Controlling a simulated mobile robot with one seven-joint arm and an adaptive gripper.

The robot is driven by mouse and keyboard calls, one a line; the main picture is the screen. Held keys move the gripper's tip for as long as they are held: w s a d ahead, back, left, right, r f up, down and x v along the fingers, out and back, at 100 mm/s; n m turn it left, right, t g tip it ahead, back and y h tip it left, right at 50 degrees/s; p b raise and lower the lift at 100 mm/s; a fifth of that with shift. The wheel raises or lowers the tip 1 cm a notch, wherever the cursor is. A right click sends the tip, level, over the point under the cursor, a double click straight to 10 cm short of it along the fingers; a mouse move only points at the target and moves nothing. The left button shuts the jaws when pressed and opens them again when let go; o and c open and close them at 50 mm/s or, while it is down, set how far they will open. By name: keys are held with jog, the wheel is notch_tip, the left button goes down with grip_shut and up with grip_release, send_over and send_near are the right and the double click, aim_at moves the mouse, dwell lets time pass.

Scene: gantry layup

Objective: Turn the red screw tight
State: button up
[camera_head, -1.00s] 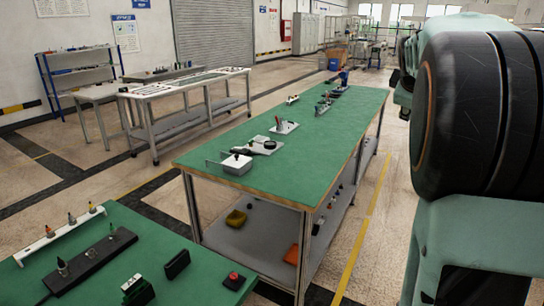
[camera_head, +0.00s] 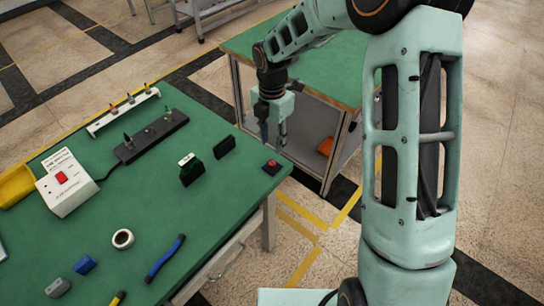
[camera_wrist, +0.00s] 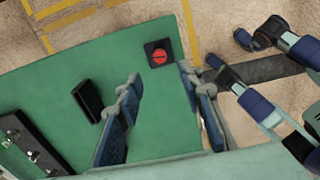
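The red screw (camera_head: 271,163) is a round red head on a small square black base at the near table's right corner. In the wrist view the red screw (camera_wrist: 159,56) faces the camera, and a slot line shows across it. My gripper (camera_head: 273,140) points down near that corner, just above and behind the screw in the head view. In the wrist view my gripper (camera_wrist: 159,76) has its two blue-padded fingers spread wide with nothing between them. The screw appears beyond the fingertips, between them and apart from both. The exact height above it cannot be told.
Two dark upright blocks (camera_head: 191,170) (camera_head: 224,147) stand left of the screw. A black strip with pegs (camera_head: 150,138), a white rack (camera_head: 122,111) and a white box with a red switch (camera_head: 66,183) are farther left. A second green table (camera_head: 330,75) stands behind.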

aim_at(272, 163)
notch_tip(272, 163, down, 9)
jog(key=shift+f, duration=0.1)
jog(key=shift+c, duration=0.4)
grip_shut()
